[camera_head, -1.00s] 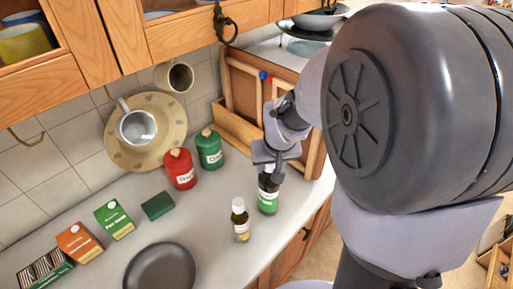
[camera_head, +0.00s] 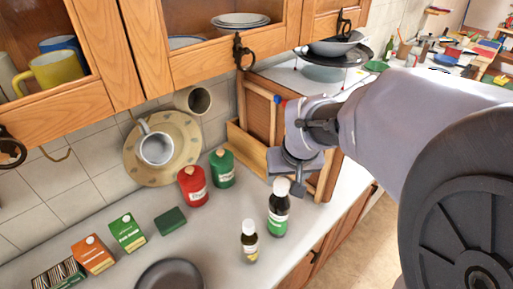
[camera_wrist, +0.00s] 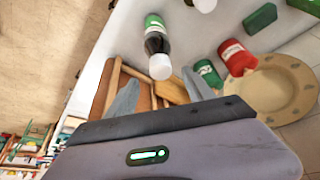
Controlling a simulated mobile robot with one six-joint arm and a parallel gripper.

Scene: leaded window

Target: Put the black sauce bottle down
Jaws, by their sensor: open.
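The black sauce bottle (camera_head: 278,208), dark with a green label and white cap, stands upright on the counter near its right edge. It also shows in the wrist view (camera_wrist: 156,47). My gripper (camera_head: 297,183) is just behind and above the bottle, clear of it. Its two fingers (camera_wrist: 160,97) are spread apart in the wrist view, with nothing between them, and the bottle stands beyond them.
A smaller white-capped bottle (camera_head: 250,241) stands left of the sauce bottle. Red (camera_head: 193,187) and green (camera_head: 222,168) canisters stand near the wall. A wooden rack (camera_head: 258,130) is behind my gripper. A dark pan (camera_head: 170,275) sits at the front. Wooden cabinets (camera_head: 190,40) hang above.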

